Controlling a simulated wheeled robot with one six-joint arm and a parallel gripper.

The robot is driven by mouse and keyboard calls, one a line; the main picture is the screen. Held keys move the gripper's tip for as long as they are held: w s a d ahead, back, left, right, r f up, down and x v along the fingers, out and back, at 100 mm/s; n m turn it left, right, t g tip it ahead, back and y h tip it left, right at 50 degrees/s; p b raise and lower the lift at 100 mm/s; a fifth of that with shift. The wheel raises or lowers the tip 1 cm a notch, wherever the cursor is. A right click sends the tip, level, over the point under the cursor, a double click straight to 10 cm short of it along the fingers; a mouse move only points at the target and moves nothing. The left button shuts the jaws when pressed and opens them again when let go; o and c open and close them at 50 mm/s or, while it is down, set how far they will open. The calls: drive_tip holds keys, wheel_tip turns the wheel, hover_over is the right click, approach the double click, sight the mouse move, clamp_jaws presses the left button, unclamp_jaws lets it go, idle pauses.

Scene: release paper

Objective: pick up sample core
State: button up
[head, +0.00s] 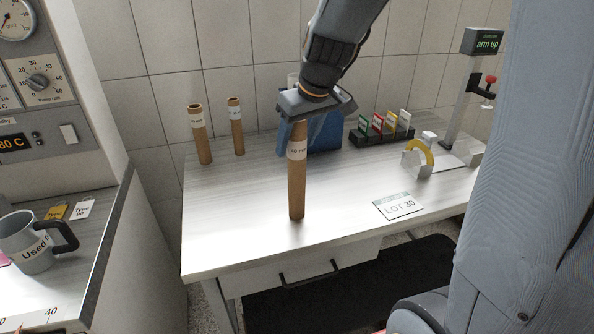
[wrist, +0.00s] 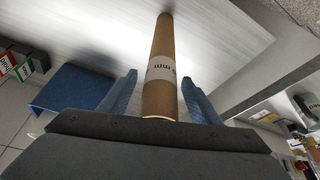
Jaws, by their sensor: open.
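Three brown cardboard tubes with white labels stand upright on the white table. The front core (head: 297,188) is nearest, and the label's lettering reads partly as "mm". The other two, a left core (head: 199,137) and a back core (head: 236,128), stand at the table's back left. My gripper (head: 304,128) is over the upper end of the front core. In the wrist view my gripper (wrist: 159,92) is open, with one blue finger on each side of the front core (wrist: 162,45) and a gap visible on both sides. The gripper body partly hides the core's upper end.
A blue box (head: 328,141) stands just behind the gripper. A dark rack of coloured cards (head: 383,133), a gauge with a yellow arc (head: 419,153) and a "LOT 30" card (head: 398,206) lie to the right. The table's front left is clear.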

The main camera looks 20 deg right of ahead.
clamp_jaws()
